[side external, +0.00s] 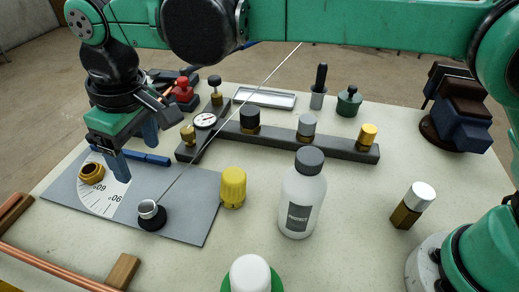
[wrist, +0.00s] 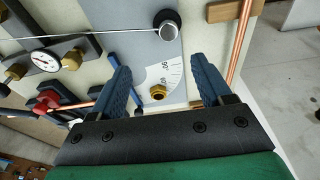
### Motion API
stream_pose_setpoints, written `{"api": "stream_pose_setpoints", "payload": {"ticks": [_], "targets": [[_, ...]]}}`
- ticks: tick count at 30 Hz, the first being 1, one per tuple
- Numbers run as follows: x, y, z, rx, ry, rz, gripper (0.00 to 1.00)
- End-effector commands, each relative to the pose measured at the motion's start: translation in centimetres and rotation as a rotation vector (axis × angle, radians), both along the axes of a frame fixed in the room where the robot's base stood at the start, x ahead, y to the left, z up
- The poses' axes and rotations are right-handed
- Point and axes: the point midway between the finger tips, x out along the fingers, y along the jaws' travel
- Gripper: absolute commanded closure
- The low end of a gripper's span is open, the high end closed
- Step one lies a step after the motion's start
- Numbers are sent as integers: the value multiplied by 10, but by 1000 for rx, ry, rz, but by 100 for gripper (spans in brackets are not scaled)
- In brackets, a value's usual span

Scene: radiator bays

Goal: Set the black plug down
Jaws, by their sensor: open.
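My gripper (side external: 133,150) is open above the left part of the grey plate (side external: 190,190), with nothing held between its blue fingers. In the wrist view the open fingers (wrist: 164,82) stand either side of a brass fitting (wrist: 157,93) on the plate. This fitting (side external: 92,173) also shows in the side view, left of the fingers. A black cap (side external: 249,115) sits on the dark bar (side external: 340,146), far from my gripper. A black knob with a silver top (side external: 151,214) stands on the plate. I cannot tell which black piece is the plug.
A thin pale rod (side external: 235,112) slants up from the knob. A yellow cap (side external: 233,187), a white bottle (side external: 302,200) and a brass-and-silver piece (side external: 412,205) stand on the table. Copper pipe (side external: 60,267) runs along the near left edge.

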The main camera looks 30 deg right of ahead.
Motion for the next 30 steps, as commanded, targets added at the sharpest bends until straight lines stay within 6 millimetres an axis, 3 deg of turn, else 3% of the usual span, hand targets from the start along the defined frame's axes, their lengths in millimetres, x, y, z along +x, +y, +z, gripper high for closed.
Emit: {"api": "stream_pose_setpoints", "payload": {"ticks": [5,8,12,18,24,30], "targets": [[16,-72,28,51,-62,-146,28],[15,-126,40,86,-116,-253,28],[-2,-196,44,125,-199,-401,28],[-44,-275,24,160,-323,-598,28],[-75,-313,-2,170,-408,-717,28],[-82,-322,-10,173,-432,-749,28]]}}
